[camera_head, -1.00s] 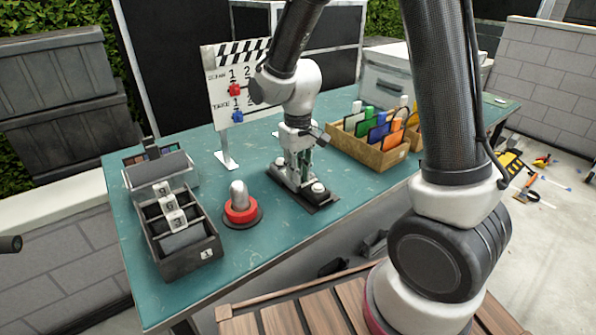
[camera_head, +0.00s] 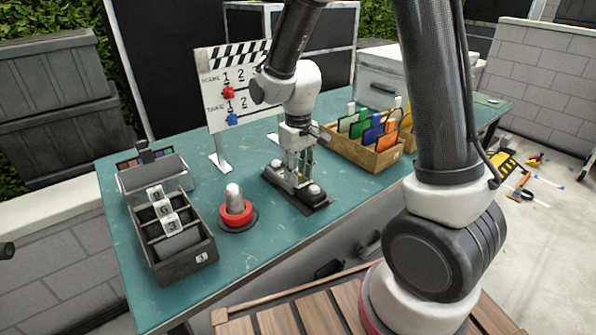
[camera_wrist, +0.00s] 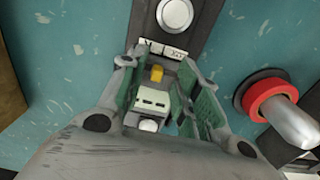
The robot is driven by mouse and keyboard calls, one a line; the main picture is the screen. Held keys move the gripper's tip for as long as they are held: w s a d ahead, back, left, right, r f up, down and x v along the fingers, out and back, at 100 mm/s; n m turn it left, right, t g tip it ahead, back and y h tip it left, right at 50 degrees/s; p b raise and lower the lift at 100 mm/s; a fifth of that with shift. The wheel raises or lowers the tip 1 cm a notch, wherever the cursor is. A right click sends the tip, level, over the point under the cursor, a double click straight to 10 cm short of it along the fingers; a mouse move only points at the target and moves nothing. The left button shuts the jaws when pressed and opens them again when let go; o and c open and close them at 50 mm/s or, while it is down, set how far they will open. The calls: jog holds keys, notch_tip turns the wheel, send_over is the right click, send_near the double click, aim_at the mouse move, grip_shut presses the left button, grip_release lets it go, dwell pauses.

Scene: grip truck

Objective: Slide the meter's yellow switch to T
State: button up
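The meter (camera_head: 318,207) is a dark flat unit with silver round knobs, lying on the teal table. In the wrist view its dark body (camera_wrist: 196,38) runs up the picture with a big silver knob. The small yellow switch (camera_wrist: 156,73) sits below two white labels (camera_wrist: 165,49), whose letters I cannot read surely. Below it is a pale block. My gripper (camera_wrist: 157,66) is open, with a green-padded finger on each side of the switch. I see gaps between the fingers and the switch. In the head view my gripper (camera_head: 299,172) points down at the meter.
A red-ringed button with a silver top (camera_head: 236,212) stands left of the meter. A dark divided tray (camera_head: 186,262), a clapperboard (camera_head: 232,88) and a wooden box of coloured cards (camera_head: 371,157) are also on the table. Bare tabletop lies in front of the meter.

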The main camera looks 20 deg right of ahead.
aim_at(300, 176)
notch_tip(300, 176, up, 12)
dwell(0.6)
jog(key=s+d+r+m+t, duration=0.1)
jog(key=s+d+r, duration=0.3)
jog(key=s, duration=0.5)
jog(key=s+d+r+m+t, duration=0.2)
jog(key=s+d+r+t, duration=0.1)
jog(key=s+d, duration=0.6)
jog(key=shift+s+r+m, duration=0.3)
jog(key=shift+s+r, duration=0.45)
jog(key=shift+s, duration=0.05)
jog(key=shift+d, duration=0.1)
